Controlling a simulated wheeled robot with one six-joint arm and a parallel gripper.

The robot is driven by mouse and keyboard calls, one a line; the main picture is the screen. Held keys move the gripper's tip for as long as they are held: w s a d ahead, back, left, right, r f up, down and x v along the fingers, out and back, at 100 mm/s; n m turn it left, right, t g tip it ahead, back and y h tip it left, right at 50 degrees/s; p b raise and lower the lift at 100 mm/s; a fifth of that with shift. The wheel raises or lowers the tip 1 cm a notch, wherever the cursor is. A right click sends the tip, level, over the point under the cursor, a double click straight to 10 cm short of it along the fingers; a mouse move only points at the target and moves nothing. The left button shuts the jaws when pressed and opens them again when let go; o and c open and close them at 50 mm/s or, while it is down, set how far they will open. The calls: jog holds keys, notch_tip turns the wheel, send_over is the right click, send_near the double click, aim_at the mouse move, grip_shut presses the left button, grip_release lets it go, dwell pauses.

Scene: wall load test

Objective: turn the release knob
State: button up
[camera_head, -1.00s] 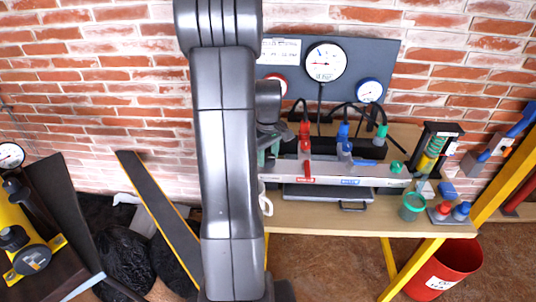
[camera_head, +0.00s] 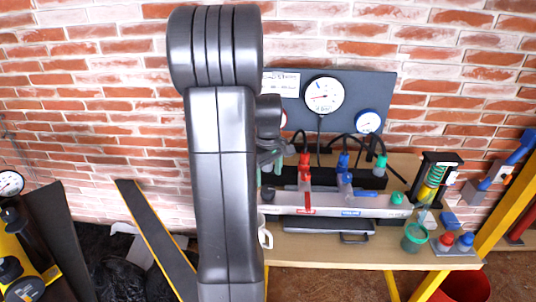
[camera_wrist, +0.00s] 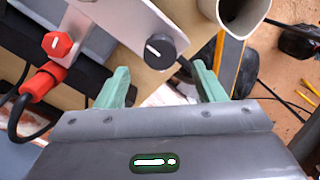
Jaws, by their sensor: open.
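A black round knob (camera_wrist: 160,50) with a white line sits on the end of a grey block (camera_wrist: 110,22) in the wrist view. A dark knob (camera_head: 268,193) also shows at the left end of the grey block in the head view, partly behind my arm. My gripper (camera_wrist: 160,72) is open, its two green fingers apart on either side of the knob's line, with the knob a little beyond the tips. No contact is visible.
A white mug (camera_wrist: 240,14) stands close by at the upper right of the wrist view. Red (camera_head: 304,168) and blue (camera_head: 343,165) fittings with black hoses rise behind the block. A gauge panel (camera_head: 373,88) is on the brick wall. A spring device (camera_head: 433,180) stands at the right.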

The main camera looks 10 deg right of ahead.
aim_at(268, 188)
notch_tip(268, 188, up, 9)
jog(key=shift+f, duration=0.2)
jog(key=shift+f, duration=0.1)
notch_tip(268, 188, down, 14)
jog(key=shift+r, duration=0.1)
dwell(0.6)
jog(key=shift+r, duration=0.1)
